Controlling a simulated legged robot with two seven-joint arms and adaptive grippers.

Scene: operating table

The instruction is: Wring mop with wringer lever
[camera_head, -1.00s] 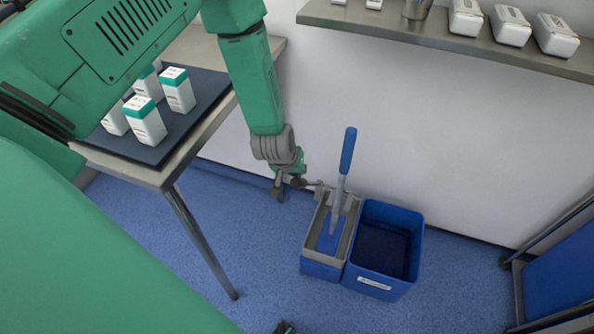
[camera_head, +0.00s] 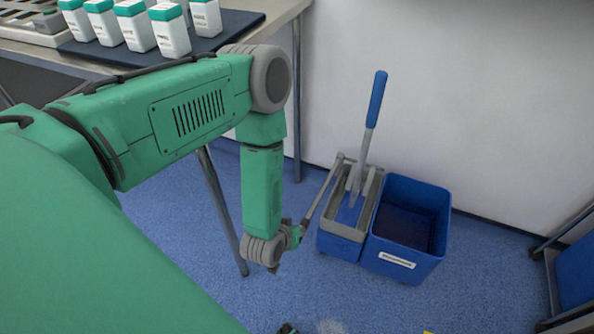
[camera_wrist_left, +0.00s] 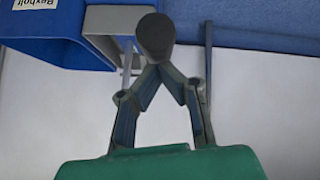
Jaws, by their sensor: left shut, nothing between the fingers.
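A mop with a blue grip and grey pole (camera_head: 375,100) stands slightly tilted in the grey-rimmed wringer (camera_head: 344,231) on a blue bucket (camera_head: 337,246). The grey wringer lever (camera_head: 321,197) slants from the wringer's back left down to my left gripper (camera_head: 302,230). In the left wrist view my left gripper's fingers (camera_wrist_left: 157,72) are shut, with their tips meeting at a dark round end (camera_wrist_left: 155,35), apparently the lever's knob. Nothing shows clasped between them; whether they touch the knob I cannot tell.
A second blue bucket (camera_head: 407,252) with a white label stands right of the wringer. A table leg (camera_head: 222,210) is close behind my left arm. Green-capped bottles (camera_head: 170,33) stand on the table. A blue cart (camera_head: 575,262) is at the right. The front floor is mostly clear.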

